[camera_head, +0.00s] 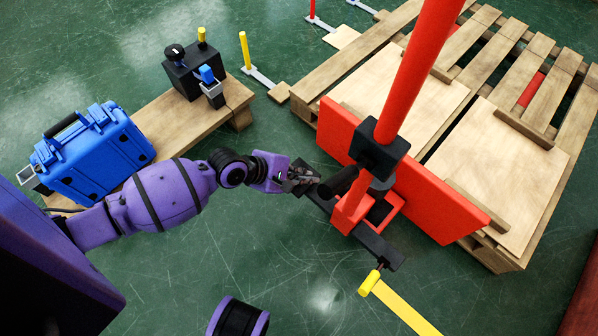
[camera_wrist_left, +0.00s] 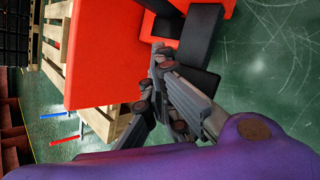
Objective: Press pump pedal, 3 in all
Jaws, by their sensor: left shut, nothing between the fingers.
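A red upright machine with a long red handle (camera_head: 412,75) stands in front of the pallet. Low on it is a red frame (camera_head: 350,212), with a long black bar (camera_head: 376,244) across its base; I cannot tell for certain which part is the pump pedal. My left gripper (camera_head: 303,178) is shut and empty at the bar's left end; contact is unclear. In the left wrist view the shut gripper (camera_wrist_left: 160,62) is close to black parts (camera_wrist_left: 203,32) of the machine, beside its red panel (camera_wrist_left: 105,55).
A wooden pallet (camera_head: 545,100) with boards lies behind the red panel (camera_head: 440,205). A wooden bench (camera_head: 165,120) at left holds a blue case (camera_head: 95,150) and a black box (camera_head: 190,72). A yellow bar (camera_head: 405,308) lies front right.

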